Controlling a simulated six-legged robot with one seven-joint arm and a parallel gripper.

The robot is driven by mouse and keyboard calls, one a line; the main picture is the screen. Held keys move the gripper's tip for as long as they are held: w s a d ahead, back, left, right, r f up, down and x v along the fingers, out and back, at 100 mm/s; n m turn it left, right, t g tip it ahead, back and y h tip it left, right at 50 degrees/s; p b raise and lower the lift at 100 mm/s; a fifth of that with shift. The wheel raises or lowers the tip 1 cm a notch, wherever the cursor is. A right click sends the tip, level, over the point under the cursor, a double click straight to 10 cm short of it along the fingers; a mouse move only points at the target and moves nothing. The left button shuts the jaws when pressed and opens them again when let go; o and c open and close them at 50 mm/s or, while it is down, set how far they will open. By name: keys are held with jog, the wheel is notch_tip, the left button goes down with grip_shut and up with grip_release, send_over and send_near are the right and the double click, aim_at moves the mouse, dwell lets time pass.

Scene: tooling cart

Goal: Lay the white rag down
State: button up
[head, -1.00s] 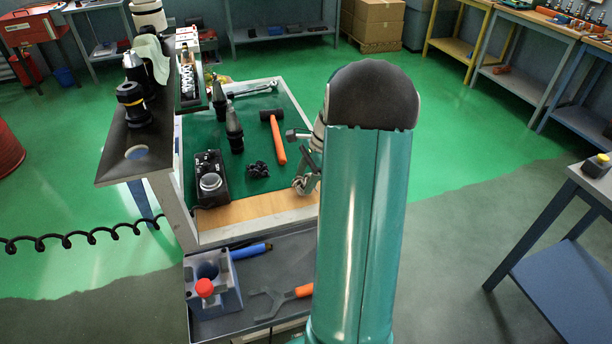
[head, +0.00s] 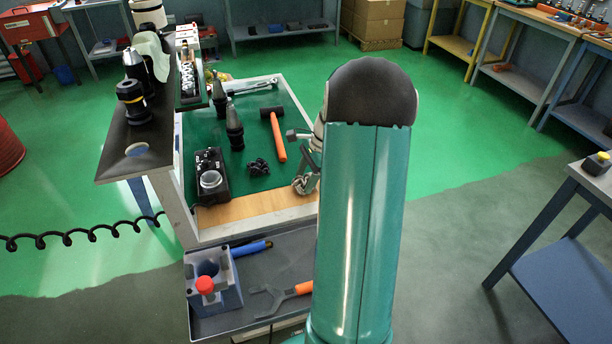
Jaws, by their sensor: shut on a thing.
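My gripper (head: 309,166) is partly hidden behind my teal arm, at the right edge of the cart top. A larger pale cloth (head: 151,52) hangs over the dark raised shelf (head: 128,152) at the left, beside black tool holders (head: 133,100).
On the green mat (head: 207,133) are an orange-handled hammer (head: 278,140), a ratchet (head: 252,88), black tool holders (head: 234,128) and a black device (head: 210,178). Bare mat shows around the hammer. The lower tray (head: 252,285) holds a blue-grey block (head: 213,290) and an orange-handled wrench (head: 284,293).

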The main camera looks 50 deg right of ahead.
jog(key=shift+f, duration=0.2)
jog(key=o, duration=1.1)
jog(key=v, duration=1.3)
jog(key=shift+d+r, duration=0.25)
jog(key=shift+r, duration=0.1)
jog(key=shift+s, duration=0.1)
